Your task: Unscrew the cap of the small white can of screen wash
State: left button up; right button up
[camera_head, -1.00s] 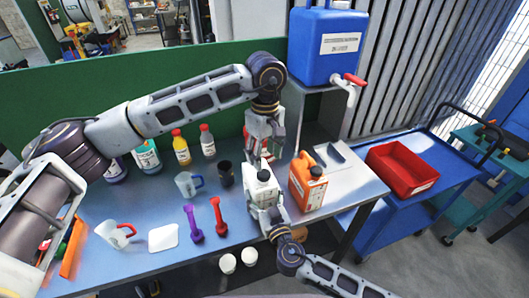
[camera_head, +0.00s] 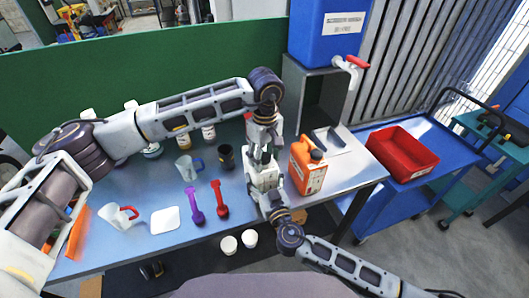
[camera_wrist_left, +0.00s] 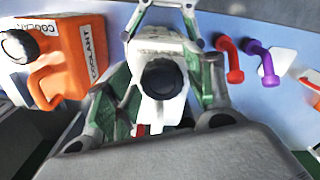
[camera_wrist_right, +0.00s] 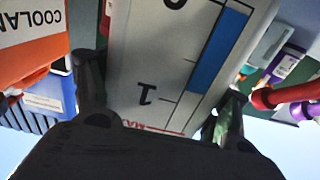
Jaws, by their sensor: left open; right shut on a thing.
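The small white can (camera_head: 262,180) stands upright on the bench; its cap is hidden in the head view. The left wrist view shows its round black cap (camera_wrist_left: 160,78) from above. My left gripper (camera_head: 262,156) is right over the can, pointing down, open, with its fingers on either side of the cap; I cannot tell whether they touch it. My right gripper (camera_head: 266,192) is shut on the can's body from the front. The right wrist view shows the can's wall (camera_wrist_right: 165,65), with a blue level strip and scale marks, between the fingers.
An orange coolant can (camera_head: 308,172) stands close on the right. A blue tank (camera_head: 325,38) with a tap stands behind.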

jog(key=shift+r, duration=0.2)
pick_arm(q)
jog(key=c, duration=1.1)
pick_arm(e)
jog(key=shift+a, duration=0.1)
pick_arm(q)
jog(key=shift+o, duration=0.3)
jog(key=n, duration=0.5)
pick_arm(e)
jog(key=shift+a, duration=0.1)
pick_arm(q)
jog(key=n, duration=0.3)
jog(key=shift+w, duration=0.15)
pick_arm(e)
jog(key=shift+d+f, duration=0.1)
jog(key=shift+d, duration=0.15)
jog(key=shift+w+d, duration=0.1)
pick_arm(q)
jog(key=shift+r, duration=0.35)
